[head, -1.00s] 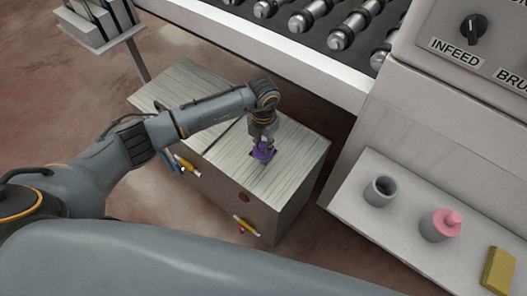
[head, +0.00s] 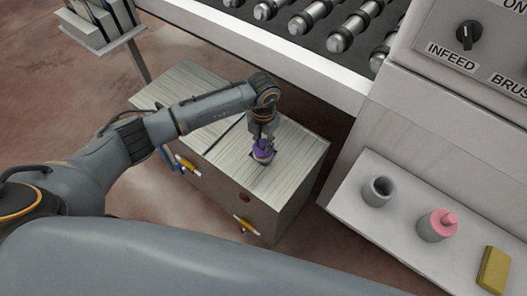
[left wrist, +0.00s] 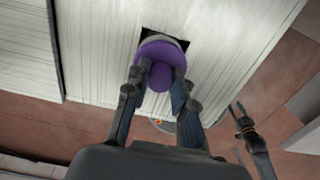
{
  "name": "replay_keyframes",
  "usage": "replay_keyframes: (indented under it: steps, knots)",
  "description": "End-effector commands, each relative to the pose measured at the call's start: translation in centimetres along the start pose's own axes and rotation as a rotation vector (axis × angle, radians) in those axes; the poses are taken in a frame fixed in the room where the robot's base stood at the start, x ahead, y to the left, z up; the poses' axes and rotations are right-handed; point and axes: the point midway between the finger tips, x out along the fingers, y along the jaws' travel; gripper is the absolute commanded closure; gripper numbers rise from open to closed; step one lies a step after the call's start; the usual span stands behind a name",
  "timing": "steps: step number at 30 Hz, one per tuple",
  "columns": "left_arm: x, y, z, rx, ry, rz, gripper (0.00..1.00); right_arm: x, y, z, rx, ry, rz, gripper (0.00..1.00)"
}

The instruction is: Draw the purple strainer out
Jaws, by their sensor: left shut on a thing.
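The purple strainer (head: 263,146) has a round purple top with a knob, and a pale grey part shows under it. It sits at a dark square opening in the lid of the metal tank (head: 210,107). My left gripper (head: 262,138) comes down from above and is shut on the strainer's knob. In the left wrist view the strainer (left wrist: 157,58) lies between the two fingers, with the dark opening behind it. How much of it is still inside the opening is hidden. A dark gripper, seemingly my right one (left wrist: 243,118), shows small at the right of the left wrist view; its jaws are unclear.
Yellow-handled valves (head: 245,224) stick out of the tank's front. The roller conveyor (head: 300,20) overhangs behind the tank. To the right a shelf (head: 405,240) carries a grey cup (head: 378,191), a pink-topped container (head: 437,225) and a yellow block (head: 494,270).

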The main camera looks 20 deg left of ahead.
Motion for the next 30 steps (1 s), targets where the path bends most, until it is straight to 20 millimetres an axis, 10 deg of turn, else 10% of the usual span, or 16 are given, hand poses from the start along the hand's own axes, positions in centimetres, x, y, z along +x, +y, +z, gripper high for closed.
replay_keyframes:
  steps: [30]
  knots:
    - [-5.4, 0.0, 0.0, -0.001, -0.001, 0.001, 1.0, -4.0, -0.1, -0.4, 0.0, 0.0, -0.002, 0.66]
